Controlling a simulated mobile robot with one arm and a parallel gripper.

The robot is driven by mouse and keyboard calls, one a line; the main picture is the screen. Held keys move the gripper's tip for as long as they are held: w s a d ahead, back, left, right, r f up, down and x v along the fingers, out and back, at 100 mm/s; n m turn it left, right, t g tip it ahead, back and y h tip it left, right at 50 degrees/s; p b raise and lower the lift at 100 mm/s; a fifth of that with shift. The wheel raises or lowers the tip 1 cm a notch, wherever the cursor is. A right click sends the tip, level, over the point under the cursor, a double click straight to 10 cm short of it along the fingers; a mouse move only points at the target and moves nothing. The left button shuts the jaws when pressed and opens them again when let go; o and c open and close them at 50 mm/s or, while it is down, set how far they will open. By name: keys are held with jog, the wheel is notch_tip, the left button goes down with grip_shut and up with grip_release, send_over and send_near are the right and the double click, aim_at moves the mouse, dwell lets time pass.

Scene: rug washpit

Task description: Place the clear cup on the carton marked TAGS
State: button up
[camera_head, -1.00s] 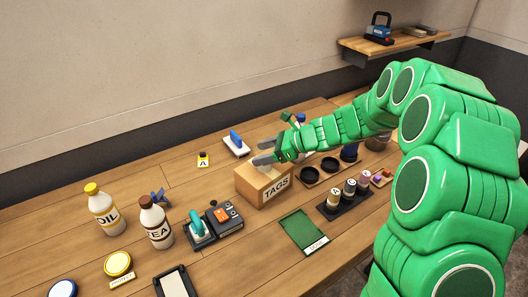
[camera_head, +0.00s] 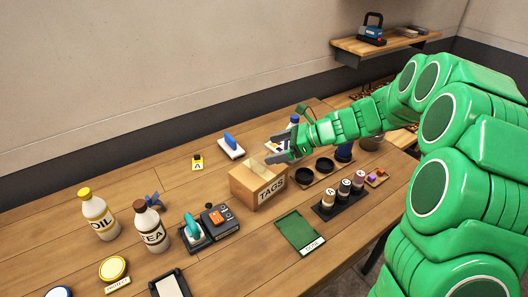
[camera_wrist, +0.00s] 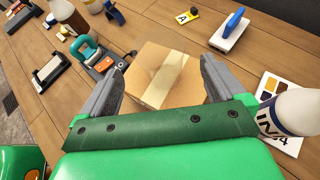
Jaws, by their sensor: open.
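The carton marked TAGS (camera_head: 272,190) stands upright on the bench in the head view. Its taped top (camera_wrist: 178,92) lies ahead of my fingers in the wrist view. A faint see-through shape seems to be on the carton's top, perhaps the clear cup, but I cannot make out its outline for certain. My gripper (camera_head: 270,148) is open, with its fingers at the carton's far right side, close to its top. In the wrist view the spread fingers of my gripper (camera_wrist: 165,66) frame the carton, with nothing seen held between them.
A white bottle (camera_wrist: 292,110) stands close to my right finger in the wrist view. Black round dishes (camera_head: 325,165) and a rack of small jars (camera_head: 344,193) stand right of the carton. A green mat (camera_head: 300,231) lies in front.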

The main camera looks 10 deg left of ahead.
jog(key=shift+v, duration=2.8)
jog(key=s+d+r+n+g+h, duration=0.1)
jog(key=s+d+r+n+h, duration=0.3)
jog(key=s, duration=0.7)
jog(key=s+d+n+g+h, duration=0.1)
jog(key=s+n, duration=0.5)
jog(key=s, duration=0.4)
jog(key=s+d+n+h, duration=0.3)
jog(key=s+d, duration=0.4)
jog(key=s, duration=0.3)
jog(key=s+d+n+h, duration=0.4)
jog(key=s+d, duration=0.3)
jog(key=s, duration=0.2)
jog(key=shift+s+d+f+n, duration=0.35)
jog(key=shift+s+n, duration=0.05)
